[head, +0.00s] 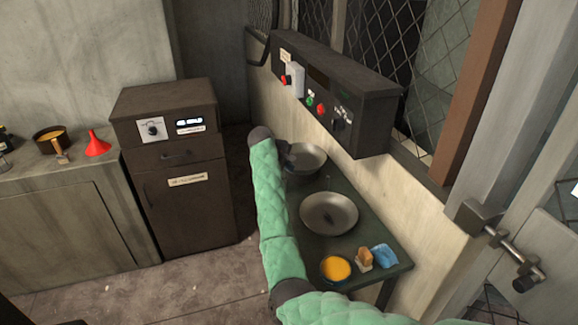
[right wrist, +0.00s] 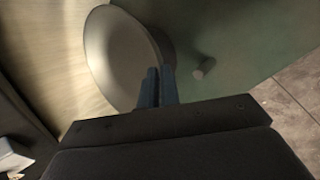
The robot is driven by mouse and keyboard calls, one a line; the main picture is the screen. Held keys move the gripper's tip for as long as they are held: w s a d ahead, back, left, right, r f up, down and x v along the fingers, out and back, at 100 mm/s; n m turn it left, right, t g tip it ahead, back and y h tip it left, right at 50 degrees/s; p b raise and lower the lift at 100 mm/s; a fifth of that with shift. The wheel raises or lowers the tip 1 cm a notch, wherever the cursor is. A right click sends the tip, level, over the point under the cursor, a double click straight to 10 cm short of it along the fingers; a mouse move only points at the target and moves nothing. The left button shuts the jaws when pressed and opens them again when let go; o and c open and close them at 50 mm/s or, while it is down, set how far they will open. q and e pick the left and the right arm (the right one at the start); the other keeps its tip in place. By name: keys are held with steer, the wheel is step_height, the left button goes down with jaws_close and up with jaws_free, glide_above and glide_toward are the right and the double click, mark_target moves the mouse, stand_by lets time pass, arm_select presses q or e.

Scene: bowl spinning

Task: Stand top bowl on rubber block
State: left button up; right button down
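The top bowl (head: 306,158), a grey metal bowl, is at the far end of the dark green table (head: 378,232). In the right wrist view the bowl (right wrist: 118,55) fills the upper left, and its rim runs in between my finger tips. My right gripper (right wrist: 158,84) appears closed on that rim, with the fingers close together. In the head view the gripper is mostly hidden behind my sleeved arm. A small grey cylinder, likely the rubber block (right wrist: 204,68), stands on the table just right of the fingers. I cannot tell whether the bowl is lifted. My left gripper is out of view.
A second metal bowl (head: 329,213) lies mid-table. A yellow-filled dish (head: 335,268), a brown block (head: 364,258) and a blue packet (head: 384,256) are at the near end. A control box (head: 335,95) overhangs the table's wall side.

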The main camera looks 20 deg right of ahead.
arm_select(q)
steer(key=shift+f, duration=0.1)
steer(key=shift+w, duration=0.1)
arm_select(e)
steer(key=c, duration=1.6)
jaws_free()
steer(key=shift+f, duration=0.1)
